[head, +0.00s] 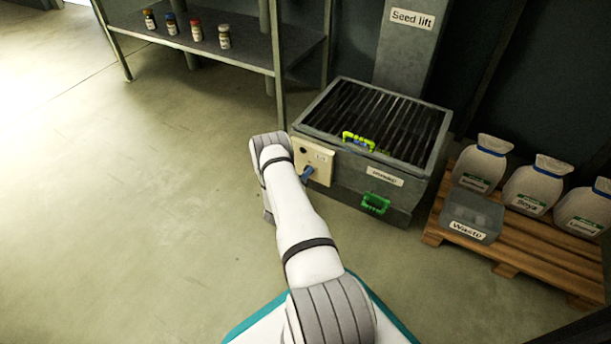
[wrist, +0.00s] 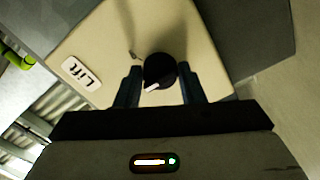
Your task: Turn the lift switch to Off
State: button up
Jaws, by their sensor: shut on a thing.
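The lift switch is a round black knob (wrist: 160,68) with a white pointer mark, on a cream panel (wrist: 130,30) in the wrist view. The pointer mark faces down and slightly left in that picture. A white label reading "Lift" (wrist: 81,72) is on the panel, left of the knob. My gripper (wrist: 160,76) has its dark blue fingers on both sides of the knob and is shut on it. In the head view the panel (head: 322,154) is on the left of the grey machine's front, and my gripper (head: 307,173) is at it, hiding the knob.
The grey machine (head: 341,172) has a slatted top with a yellow-green item (head: 357,141) and a green front handle (head: 375,204). A pallet (head: 480,246) with sacks and a "Waste" bin (head: 472,216) stands right. A shelf (head: 240,48) with bottles stands behind. The left floor is clear.

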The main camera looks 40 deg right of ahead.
jog(key=o, duration=1)
jog(key=shift+p+v, duration=1.55)
jog(key=shift+v, duration=2.35)
